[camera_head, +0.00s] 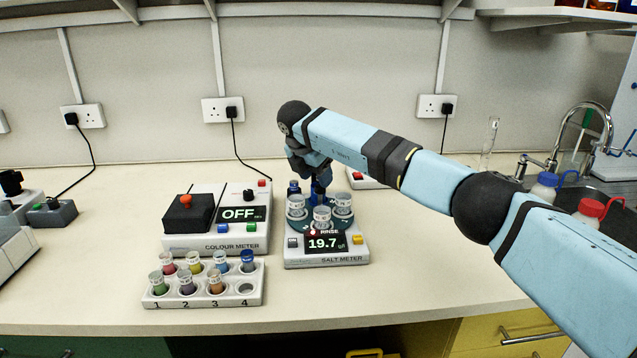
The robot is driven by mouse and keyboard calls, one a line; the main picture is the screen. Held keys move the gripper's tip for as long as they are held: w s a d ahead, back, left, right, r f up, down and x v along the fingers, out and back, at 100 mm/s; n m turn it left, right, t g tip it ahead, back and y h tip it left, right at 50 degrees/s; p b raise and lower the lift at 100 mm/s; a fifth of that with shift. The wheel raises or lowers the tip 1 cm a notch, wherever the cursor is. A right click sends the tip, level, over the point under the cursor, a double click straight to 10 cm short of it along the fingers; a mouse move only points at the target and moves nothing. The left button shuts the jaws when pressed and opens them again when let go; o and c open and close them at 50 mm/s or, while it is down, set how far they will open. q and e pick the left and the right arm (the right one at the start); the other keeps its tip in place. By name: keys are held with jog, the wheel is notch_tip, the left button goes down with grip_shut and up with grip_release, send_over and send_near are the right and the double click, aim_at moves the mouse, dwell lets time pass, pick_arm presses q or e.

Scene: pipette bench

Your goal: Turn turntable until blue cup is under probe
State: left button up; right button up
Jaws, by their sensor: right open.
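The salt meter (325,258) stands mid-bench, its display reading RINSE and 19.7. Its dark round turntable (308,226) carries pale-topped cups at the left (297,207), front (321,218) and right (343,204). A small dark-blue cup (294,188) shows at the turntable's back left, partly hidden. A blue upright part (319,190) stands behind the front cup. I cannot make out the probe tip or which cup is under it. My right gripper (316,172) hangs over the back of the turntable, open, its fingertips largely hidden. My left gripper is not in view.
The colour meter (182,243), reading OFF, stands close left of the salt meter. A white rack (205,299) with several coloured vials lies in front of it; slot 4's front hole is empty. Wash bottles (590,210) and a sink are at right.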

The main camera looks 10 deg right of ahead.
jog(key=v, duration=1)
jog(key=shift+r, duration=0.25)
